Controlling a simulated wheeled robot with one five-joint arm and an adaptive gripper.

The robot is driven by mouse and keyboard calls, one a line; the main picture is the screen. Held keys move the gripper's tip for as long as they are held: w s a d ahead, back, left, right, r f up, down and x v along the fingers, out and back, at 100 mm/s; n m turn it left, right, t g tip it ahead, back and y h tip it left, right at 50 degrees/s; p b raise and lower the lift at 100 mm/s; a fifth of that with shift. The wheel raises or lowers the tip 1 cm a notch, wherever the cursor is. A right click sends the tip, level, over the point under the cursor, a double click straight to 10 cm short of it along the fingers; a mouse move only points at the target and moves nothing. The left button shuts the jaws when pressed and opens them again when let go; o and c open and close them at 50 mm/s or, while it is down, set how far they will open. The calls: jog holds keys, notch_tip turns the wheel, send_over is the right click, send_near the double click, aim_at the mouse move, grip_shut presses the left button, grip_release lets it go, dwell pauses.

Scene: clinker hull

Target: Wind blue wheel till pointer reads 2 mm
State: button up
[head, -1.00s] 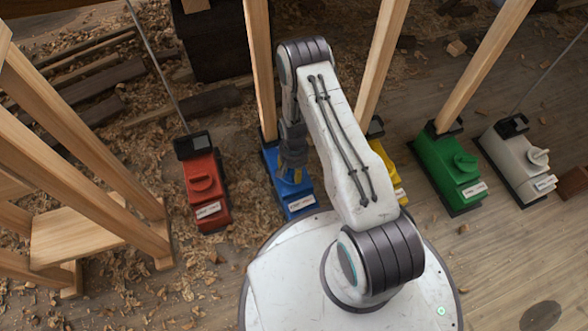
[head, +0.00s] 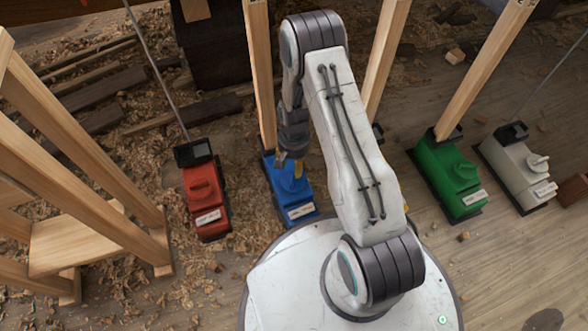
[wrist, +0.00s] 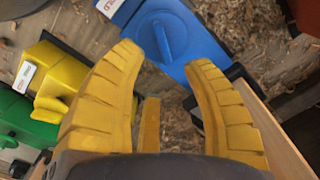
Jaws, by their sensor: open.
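The blue jack block (head: 292,200) stands at the foot of a wooden prop, with a white label on its near end. Its round blue wheel with a raised bar (wrist: 168,36) shows in the wrist view, just beyond my fingertips. I cannot make out a pointer or scale reading.
A red block (head: 205,195) stands left, and green (head: 448,180) and pale grey (head: 515,170) ones right. A yellow block (wrist: 62,80) is beside the blue one, mostly behind my arm in the head view. Wooden props rise around; a wooden trestle (head: 85,240) stands left.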

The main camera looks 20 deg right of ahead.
jog(key=shift+r, duration=1.45)
jog(key=shift+r, duration=0.1)
jog(key=s+r+n+t+p, duration=0.15)
jog(key=r+p, duration=0.85)
jog(key=r, duration=1)
jog(key=s+r+n+p, duration=0.1)
jog(key=s+r+p, duration=0.2)
jog(key=r+p, duration=1.2)
jog(key=s+r+n+p, duration=0.1)
jog(key=s+r+p, duration=0.4)
jog(key=r, duration=0.8)
jog(key=s+r+n+t+p, duration=0.1)
jog(key=s+r+p, duration=0.5)
jog(key=r, duration=0.7)
jog(key=s+r+n+t+p, duration=0.1)
jog(key=s+r+p, duration=0.5)
jog(key=r, duration=0.7)
jog(key=shift+s+a+n, duration=0.15)
jog(key=shift+a+n, duration=0.1)
jog(key=shift+n, duration=0.2)
